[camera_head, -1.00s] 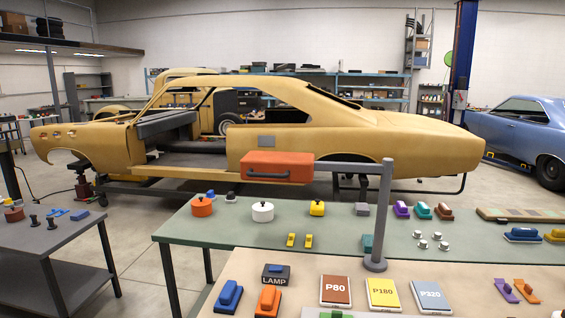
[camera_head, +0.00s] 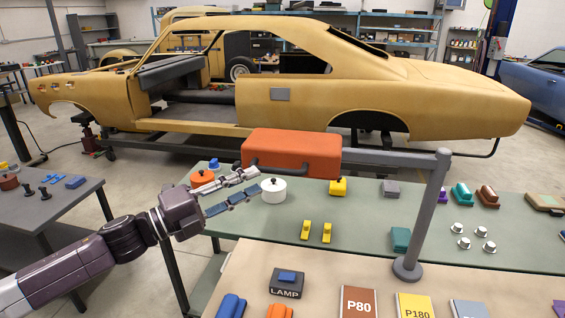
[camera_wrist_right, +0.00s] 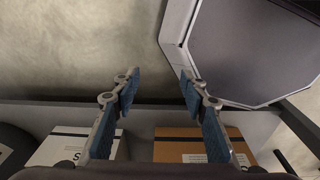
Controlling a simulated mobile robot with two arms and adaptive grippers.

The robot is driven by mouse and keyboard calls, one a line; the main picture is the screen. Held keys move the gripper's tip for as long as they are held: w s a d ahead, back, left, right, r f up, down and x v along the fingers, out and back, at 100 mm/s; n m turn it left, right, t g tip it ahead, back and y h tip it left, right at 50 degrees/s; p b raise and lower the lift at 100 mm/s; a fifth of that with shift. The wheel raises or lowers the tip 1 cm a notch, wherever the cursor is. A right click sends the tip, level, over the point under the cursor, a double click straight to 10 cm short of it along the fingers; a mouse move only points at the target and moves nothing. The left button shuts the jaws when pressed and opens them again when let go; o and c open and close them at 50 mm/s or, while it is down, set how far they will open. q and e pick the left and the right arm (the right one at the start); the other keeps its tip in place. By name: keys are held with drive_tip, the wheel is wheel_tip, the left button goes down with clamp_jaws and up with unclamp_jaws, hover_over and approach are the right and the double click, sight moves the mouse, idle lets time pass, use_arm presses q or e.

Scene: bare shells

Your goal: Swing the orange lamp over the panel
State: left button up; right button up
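The orange lamp (camera_head: 292,153) is a box with a dark handle along its lower front. It hangs at the left end of a grey arm (camera_head: 390,157) on an upright post (camera_head: 424,215), in front of the tan car body (camera_head: 420,90). My right gripper (camera_wrist_right: 159,83) is open and empty in the right wrist view.
The green table (camera_head: 280,230) below the lamp holds a white pot (camera_head: 273,190), an orange pot (camera_head: 203,178) and small yellow blocks. A box marked LAMP (camera_head: 286,283) stands on the nearer beige table (camera_head: 340,270). Boxes (camera_wrist_right: 190,145) lie beneath my right gripper.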

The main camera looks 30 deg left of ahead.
sight(277, 171)
use_arm(q)
drive_tip(key=shift+w+d+r, duration=0.25)
drive_tip(key=shift+w+d, duration=0.4)
drive_tip(key=shift+w, duration=0.25)
drive_tip(key=shift+x, duration=0.85)
drive_tip(key=shift+p+x, duration=0.75)
drive_tip(key=shift+x, duration=0.6)
drive_tip(key=shift+w+d, duration=0.15)
drive_tip(key=shift+w, duration=0.3)
use_arm(e)
drive_tip(key=shift+s+r, duration=0.35)
drive_tip(key=shift+r, duration=0.5)
use_arm(q)
clamp_jaws()
use_arm(e)
drive_tip(key=shift+s+d, duration=0.1)
drive_tip(key=shift+d, duration=0.05)
